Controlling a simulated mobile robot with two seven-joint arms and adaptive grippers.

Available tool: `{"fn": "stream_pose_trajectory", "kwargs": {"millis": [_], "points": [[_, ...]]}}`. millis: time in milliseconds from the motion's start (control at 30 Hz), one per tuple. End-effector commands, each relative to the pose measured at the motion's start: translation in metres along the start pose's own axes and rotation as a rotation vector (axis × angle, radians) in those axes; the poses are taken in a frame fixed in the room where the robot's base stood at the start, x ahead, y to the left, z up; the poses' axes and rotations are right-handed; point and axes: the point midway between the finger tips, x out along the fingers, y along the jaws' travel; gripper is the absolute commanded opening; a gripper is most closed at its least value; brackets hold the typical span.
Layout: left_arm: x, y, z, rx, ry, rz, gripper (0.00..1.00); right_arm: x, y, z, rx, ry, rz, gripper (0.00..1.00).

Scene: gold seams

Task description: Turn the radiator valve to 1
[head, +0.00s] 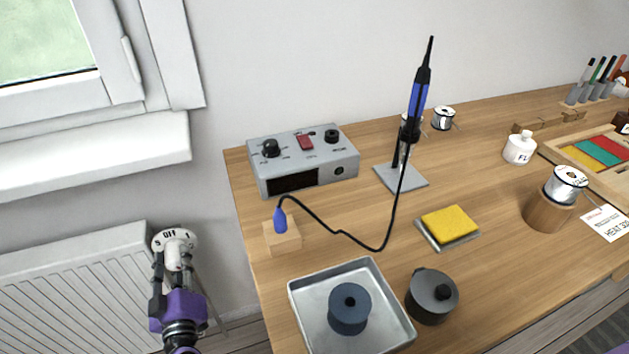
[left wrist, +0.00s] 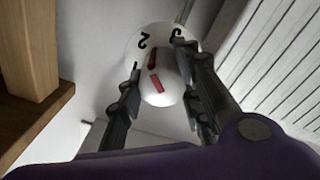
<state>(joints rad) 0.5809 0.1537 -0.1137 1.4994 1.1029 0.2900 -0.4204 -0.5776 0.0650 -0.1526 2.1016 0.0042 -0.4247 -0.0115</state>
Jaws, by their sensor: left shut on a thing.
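The radiator valve is a white knob with a round white dial (head: 175,238) at the end of the radiator, left of the workbench. In the left wrist view the white knob (left wrist: 163,88) carries red marks, which point up towards the dial between a 2 at left and a figure that looks like a 3 at right. The dial's other figures are too small or hidden to read surely. My left gripper (head: 173,272) is shut on the knob. Its dark fingers (left wrist: 158,85) lie on either side of it. My right gripper is not in view.
The white radiator (head: 75,285) stands under the window sill (head: 90,155). The wooden workbench (head: 245,190) is close on the right, with a grey soldering station (head: 305,160), a metal tray (head: 302,300) and a dark pot (head: 432,297) on it.

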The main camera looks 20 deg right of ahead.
Motion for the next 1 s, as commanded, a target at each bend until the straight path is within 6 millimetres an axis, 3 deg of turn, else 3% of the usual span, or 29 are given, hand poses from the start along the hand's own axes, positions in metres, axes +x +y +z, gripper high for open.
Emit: {"fn": "stream_pose_trajectory", "kwargs": {"millis": [33,1000], "points": [[-0.002,0.004,0.008,-0.049,-0.014,0.005,0.06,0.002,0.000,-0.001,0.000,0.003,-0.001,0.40],[-0.001,0.004,0.002,-0.963,0.028,-0.007,0.06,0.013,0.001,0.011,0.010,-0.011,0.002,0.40]]}}
